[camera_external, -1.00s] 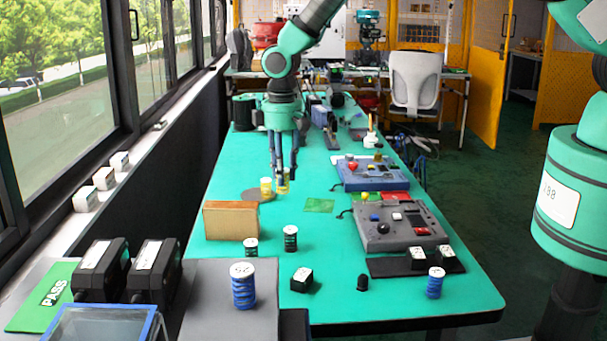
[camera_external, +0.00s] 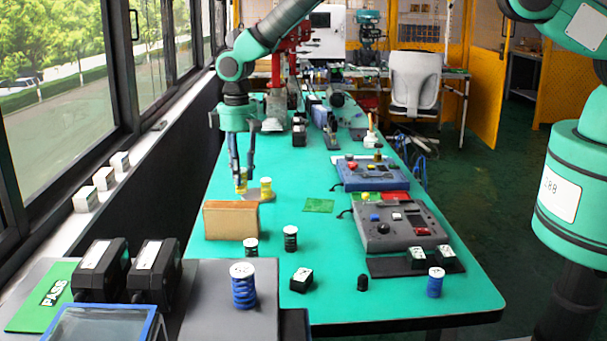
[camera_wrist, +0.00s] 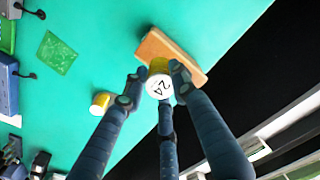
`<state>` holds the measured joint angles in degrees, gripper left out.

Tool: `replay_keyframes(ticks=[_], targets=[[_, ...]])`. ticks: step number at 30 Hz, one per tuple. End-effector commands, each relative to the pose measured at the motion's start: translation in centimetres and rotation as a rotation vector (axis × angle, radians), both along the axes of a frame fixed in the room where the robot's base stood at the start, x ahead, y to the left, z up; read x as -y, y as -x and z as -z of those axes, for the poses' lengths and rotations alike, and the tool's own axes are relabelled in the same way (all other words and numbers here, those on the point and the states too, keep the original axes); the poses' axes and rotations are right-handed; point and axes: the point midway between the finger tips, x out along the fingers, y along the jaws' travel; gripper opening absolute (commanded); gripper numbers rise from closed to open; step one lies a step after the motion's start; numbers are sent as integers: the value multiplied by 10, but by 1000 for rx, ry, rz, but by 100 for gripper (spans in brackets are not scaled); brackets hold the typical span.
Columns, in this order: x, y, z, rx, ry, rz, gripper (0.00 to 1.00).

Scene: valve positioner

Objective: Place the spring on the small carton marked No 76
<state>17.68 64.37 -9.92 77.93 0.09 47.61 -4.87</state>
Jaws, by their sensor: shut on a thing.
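My gripper (camera_external: 241,176) is shut on a yellow spring (camera_external: 242,186) just behind the brown box. In the wrist view the fingers (camera_wrist: 160,72) close around this yellow spring (camera_wrist: 158,84), whose white end is marked 24. A second yellow spring (camera_external: 266,186) stands to its right; it also shows in the wrist view (camera_wrist: 100,103). Small white cartons (camera_external: 85,199), (camera_external: 104,178), (camera_external: 120,161) stand on the window sill at left. Their markings are too small to read, so I cannot tell which is No 76.
A brown box (camera_external: 231,221) stands on the table in front of my gripper. Blue springs (camera_external: 243,290), (camera_external: 435,284) and dark springs (camera_external: 290,239), (camera_external: 250,247) stand nearer. Control boxes (camera_external: 400,226), (camera_external: 372,175) occupy the right. The window wall borders the table's left side.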

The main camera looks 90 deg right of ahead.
Motion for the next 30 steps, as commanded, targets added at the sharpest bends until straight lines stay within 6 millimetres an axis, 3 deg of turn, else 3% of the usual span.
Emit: replay_keyframes(ticks=[14,30], targets=[[1,-2,2,0,0,0,0],[1,-2,35,0,0,0,0]])
